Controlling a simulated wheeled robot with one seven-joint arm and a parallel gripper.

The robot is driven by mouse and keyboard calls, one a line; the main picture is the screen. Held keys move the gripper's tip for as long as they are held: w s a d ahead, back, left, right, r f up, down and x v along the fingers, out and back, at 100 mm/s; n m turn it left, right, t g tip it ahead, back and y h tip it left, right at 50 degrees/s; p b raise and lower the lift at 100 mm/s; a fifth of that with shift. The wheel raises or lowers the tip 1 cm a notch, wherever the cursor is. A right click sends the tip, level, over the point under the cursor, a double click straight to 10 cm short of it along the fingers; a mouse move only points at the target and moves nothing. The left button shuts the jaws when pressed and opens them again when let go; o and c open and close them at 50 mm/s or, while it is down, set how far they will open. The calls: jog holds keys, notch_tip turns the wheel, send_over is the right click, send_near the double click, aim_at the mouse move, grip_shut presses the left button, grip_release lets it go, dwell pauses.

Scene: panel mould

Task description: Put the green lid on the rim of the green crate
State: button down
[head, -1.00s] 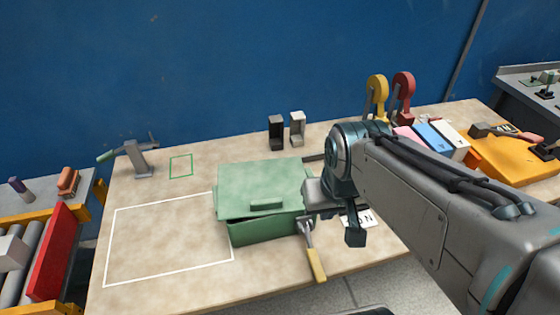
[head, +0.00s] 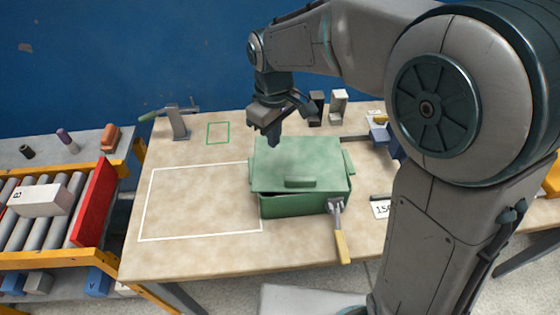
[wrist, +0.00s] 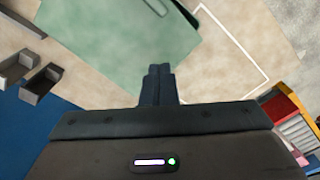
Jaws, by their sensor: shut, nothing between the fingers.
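The green lid (head: 300,160) lies over the top of the green crate (head: 295,206). A dark gap shows between lid and crate along the front, widest at the front left, so the lid looks tilted or askew there. Its raised handle (head: 300,182) is near the front edge. My gripper (head: 274,143) is shut and empty, pointing down above the lid's back left edge. In the wrist view my shut fingertips (wrist: 160,70) appear beside the lid's edge (wrist: 110,45). I cannot tell whether they touch it. The crate's far side is hidden.
A toggle clamp with a yellow handle (head: 341,245) stands at the crate's front right. White-outlined bare table (head: 195,205) lies left of the crate. A dark block (head: 317,107) and a pale block (head: 338,105) stand behind it. A grey clamp (head: 178,125) stands at the back left.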

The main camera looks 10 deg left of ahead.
aim_at(286, 177)
jog(key=shift+n, duration=0.4)
jog(key=f, duration=0.3)
jog(key=a+f+p, duration=0.1)
jog(key=f, duration=0.3)
jog(key=a+f, duration=0.1)
jog(key=f, duration=0.2)
jog(key=shift+f, duration=0.35)
jog(key=d, duration=0.1)
jog(key=s+d, duration=0.1)
jog(key=d+p, duration=0.1)
jog(key=shift+s+r, duration=0.2)
jog(key=shift+s, duration=0.05)
jog(key=shift+s+d+f, duration=0.1)
jog(key=shift+d+f, duration=0.05)
jog(key=shift+d, duration=0.05)
jog(key=shift+s+d, duration=0.1)
jog(key=shift+d, duration=0.15)
jog(key=shift+s+d+b, duration=0.35)
jog(key=shift+s+d, duration=0.05)
jog(key=shift+d, duration=0.25)
